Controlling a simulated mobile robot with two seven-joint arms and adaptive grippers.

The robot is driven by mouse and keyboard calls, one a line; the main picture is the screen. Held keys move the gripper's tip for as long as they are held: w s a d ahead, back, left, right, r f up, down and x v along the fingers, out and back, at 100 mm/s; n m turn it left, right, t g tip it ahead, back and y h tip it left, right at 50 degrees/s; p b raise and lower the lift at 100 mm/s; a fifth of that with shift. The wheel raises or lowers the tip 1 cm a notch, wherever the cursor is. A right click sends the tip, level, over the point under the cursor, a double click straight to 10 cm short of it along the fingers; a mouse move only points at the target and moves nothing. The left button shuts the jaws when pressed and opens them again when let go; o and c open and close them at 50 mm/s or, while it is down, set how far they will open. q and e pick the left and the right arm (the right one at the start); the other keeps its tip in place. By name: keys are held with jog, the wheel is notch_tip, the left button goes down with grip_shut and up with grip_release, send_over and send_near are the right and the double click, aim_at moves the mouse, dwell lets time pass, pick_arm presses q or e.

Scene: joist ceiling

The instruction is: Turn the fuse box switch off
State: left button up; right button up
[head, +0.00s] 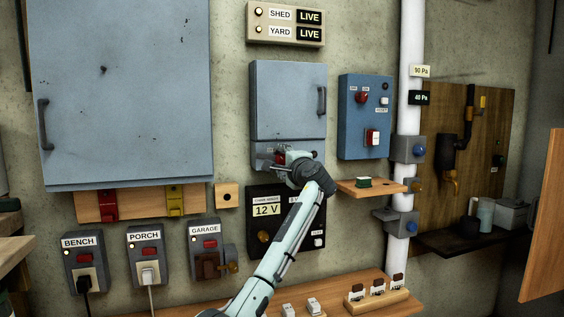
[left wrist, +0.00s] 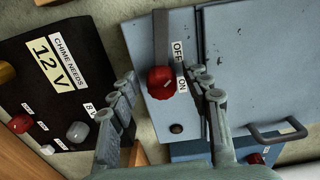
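A grey fuse box (head: 288,100) with a shut door and a side handle hangs on the wall in the head view. Its lower panel (left wrist: 143,45) carries a red rotary switch (left wrist: 161,83) beside OFF and ON labels (left wrist: 180,67) in the left wrist view. The switch's exact setting is hard to tell. My left gripper (head: 287,157) is in front of this panel and partly hides it in the head view. In the left wrist view its fingers (left wrist: 163,79) are apart, one on either side of the switch, with no clear contact. My right gripper is not in view.
A black 12 V panel (head: 268,222) is just below, and a blue box (head: 350,130) with its own red knob is to the right. A small wooden shelf (head: 385,187) juts out below the blue box. A large grey cabinet (head: 125,100) is at left.

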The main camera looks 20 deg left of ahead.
pick_arm(q)
jog(key=shift+s+d, duration=0.15)
jog(key=v, duration=1.1)
jog(key=shift+s+d, duration=0.2)
jog(key=shift+s, duration=0.05)
